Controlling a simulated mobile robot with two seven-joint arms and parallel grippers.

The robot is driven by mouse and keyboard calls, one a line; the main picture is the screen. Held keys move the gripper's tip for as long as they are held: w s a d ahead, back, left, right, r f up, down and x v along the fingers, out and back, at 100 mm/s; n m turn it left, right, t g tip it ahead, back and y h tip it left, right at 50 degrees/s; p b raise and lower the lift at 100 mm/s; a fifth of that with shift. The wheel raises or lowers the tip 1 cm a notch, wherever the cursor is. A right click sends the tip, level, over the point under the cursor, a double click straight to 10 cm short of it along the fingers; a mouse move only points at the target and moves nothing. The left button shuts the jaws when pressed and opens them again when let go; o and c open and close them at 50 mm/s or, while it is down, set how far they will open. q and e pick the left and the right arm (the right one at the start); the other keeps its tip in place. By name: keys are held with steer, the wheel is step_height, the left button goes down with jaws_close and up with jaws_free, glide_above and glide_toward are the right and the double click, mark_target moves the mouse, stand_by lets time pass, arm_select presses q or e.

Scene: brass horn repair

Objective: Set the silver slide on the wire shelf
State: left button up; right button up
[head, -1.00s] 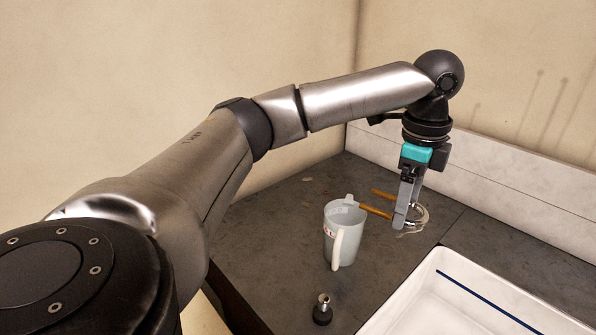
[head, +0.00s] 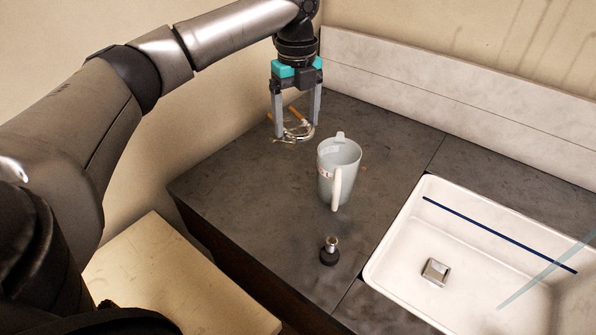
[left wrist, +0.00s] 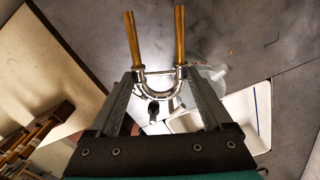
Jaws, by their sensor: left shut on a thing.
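The silver slide (head: 299,132) is a U-shaped silver bow with two brass-coloured tubes. My left gripper (head: 296,133) is shut on it and holds it above the dark counter, left of the pitcher in the head view. In the left wrist view the silver bow (left wrist: 160,95) lies between the fingers of my left gripper (left wrist: 166,76), and its two tubes point away from the wrist. I cannot make out the wire shelf in either view. My right gripper is not in view.
A pale measuring pitcher (head: 340,170) stands on the dark counter (head: 250,185). A small black-based piece with a silver top (head: 329,252) stands near the front. A white sink (head: 400,245) is at the right. A brown slatted thing (left wrist: 35,140) shows at the left in the wrist view.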

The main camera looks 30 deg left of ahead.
mark_target(297, 186)
arm_select(q)
step_height(297, 186, down, 16)
steer(key=b, duration=0.2)
steer(key=shift+b, duration=0.3)
steer(key=o, duration=1.2)
steer(key=shift+f, duration=0.1)
